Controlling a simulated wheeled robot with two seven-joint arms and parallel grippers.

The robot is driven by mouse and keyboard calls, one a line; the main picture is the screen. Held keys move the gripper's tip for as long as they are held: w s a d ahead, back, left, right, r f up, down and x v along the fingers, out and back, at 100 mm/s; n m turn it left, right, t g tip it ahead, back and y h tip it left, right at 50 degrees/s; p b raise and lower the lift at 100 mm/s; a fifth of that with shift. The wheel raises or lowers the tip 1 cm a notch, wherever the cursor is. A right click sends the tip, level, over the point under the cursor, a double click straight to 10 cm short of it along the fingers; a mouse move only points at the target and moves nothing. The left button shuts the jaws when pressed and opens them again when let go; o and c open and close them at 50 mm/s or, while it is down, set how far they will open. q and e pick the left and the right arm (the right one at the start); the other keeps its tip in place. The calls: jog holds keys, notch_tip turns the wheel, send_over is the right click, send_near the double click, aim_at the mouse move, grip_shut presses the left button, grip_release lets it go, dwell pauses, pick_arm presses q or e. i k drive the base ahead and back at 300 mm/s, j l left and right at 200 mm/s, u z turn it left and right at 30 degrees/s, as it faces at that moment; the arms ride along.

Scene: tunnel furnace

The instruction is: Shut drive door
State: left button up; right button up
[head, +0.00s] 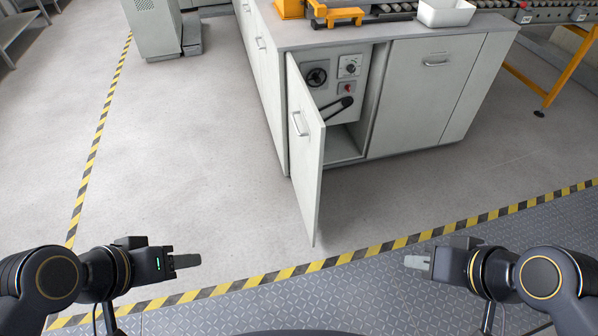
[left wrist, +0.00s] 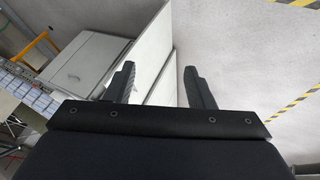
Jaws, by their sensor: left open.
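The drive door (head: 307,150) is a light grey panel with a bar handle, standing wide open from the left side of its cabinet bay. Its handle (head: 299,123) is on the face turned to the left. Behind it the bay shows a control panel (head: 333,82) with knobs, a red switch and a black lever. My left gripper (head: 201,260) is empty, at the lower left, well apart from the door. In the left wrist view its two fingers (left wrist: 160,88) stand apart. My right gripper (head: 405,262) is at the lower right, apart from the door; its finger gap does not show.
The cabinet (head: 425,95) has a closed door to the right of the open bay. A white tray (head: 445,12) and an orange bracket (head: 335,15) are on top. Yellow-black floor tape (head: 345,258) crosses in front. The floor left of the door is clear.

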aim_at(308, 129)
jog(key=i+l, duration=0.75)
jog(key=i, duration=0.2)
